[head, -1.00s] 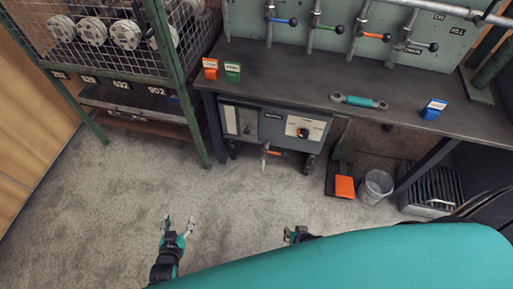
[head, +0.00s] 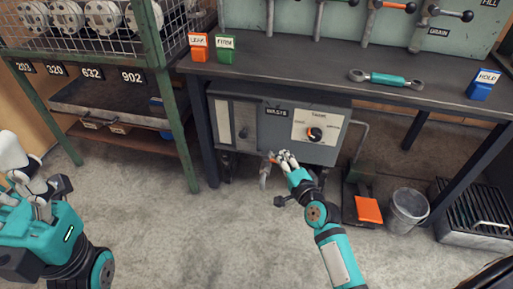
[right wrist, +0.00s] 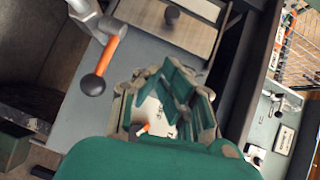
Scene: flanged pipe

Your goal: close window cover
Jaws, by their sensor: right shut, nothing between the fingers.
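The grey box (head: 258,120) marked WASTE hangs under the bench. Its left front has a panel with a light strip (head: 222,120) and a small dark knob (head: 243,133), perhaps the window cover; whether it is open or shut I cannot tell. In the right wrist view a light panel with a dark knob (right wrist: 171,15) lies beyond the fingers. My left gripper (head: 32,190) is at the lower left, away from the box.
The orange lever (right wrist: 112,55) shows beside my right fingers in the wrist view. A pedal (head: 368,209), a bucket (head: 408,212) and a slatted bin (head: 472,213) stand on the floor to the right. A green rack (head: 172,110) stands left. Floor in front is clear.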

